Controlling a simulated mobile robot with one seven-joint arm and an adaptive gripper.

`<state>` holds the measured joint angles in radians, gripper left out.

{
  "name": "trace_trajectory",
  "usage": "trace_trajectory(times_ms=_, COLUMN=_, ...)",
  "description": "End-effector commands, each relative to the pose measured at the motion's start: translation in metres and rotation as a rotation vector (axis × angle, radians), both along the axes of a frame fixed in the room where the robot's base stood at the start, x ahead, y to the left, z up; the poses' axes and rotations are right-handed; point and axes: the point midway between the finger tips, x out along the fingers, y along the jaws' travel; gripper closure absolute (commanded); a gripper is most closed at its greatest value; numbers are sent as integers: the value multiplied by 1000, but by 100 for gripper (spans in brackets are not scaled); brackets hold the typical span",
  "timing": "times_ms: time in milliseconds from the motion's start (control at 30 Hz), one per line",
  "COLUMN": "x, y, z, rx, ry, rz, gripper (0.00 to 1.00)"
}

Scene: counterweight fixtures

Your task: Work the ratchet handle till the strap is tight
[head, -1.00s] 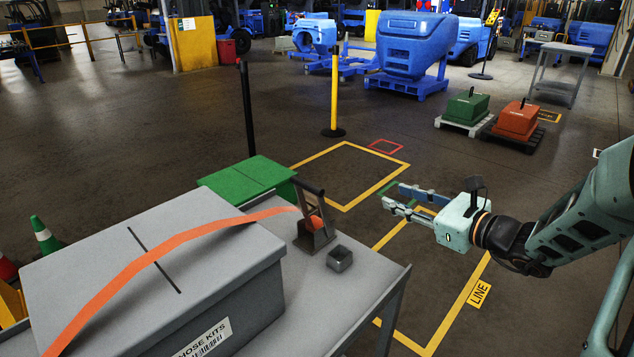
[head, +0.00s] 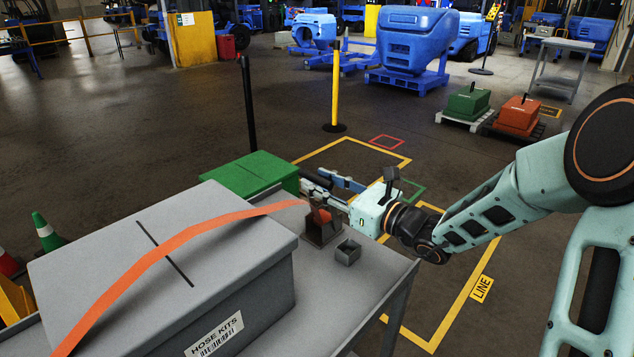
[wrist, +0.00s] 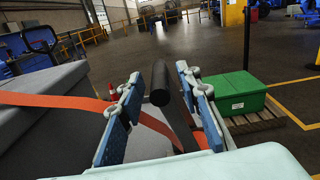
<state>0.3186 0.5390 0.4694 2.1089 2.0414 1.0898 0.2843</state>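The ratchet (head: 320,232) stands on the grey cart top beside the box, with orange webbing in its frame. Its dark handle bar (wrist: 159,88) shows upright in the wrist view; in the head view it is largely hidden behind my gripper. The orange strap (head: 178,241) runs in a bowed curve over the grey box's lid to the ratchet; it also shows in the wrist view (wrist: 52,100). My gripper (head: 322,180) is at the handle, its fingers open on either side of the bar, with a visible gap on the right.
The grey box (head: 262,285) labelled "HOSE KITS" fills much of the cart (head: 372,285). A small open metal block (head: 347,252) sits right of the ratchet. A green case (head: 245,172) stands behind. Yellow post (head: 334,95) and open floor lie beyond.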

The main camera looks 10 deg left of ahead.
Motion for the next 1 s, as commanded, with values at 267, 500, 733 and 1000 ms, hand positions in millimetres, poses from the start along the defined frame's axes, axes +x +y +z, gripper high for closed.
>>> trace_trajectory(times_ms=267, x=6, y=10, z=0, rx=0, ry=0, rz=-1, gripper=68)
trace_trajectory(times_ms=500, x=6, y=10, z=0, rx=0, ry=0, rz=-1, gripper=77)
trace_trajectory(times_ms=733, x=6, y=10, z=0, rx=0, ry=0, rz=-1, gripper=100)
trace_trajectory(times_ms=1000, x=5, y=10, z=0, rx=0, ry=1, rz=0, gripper=100)
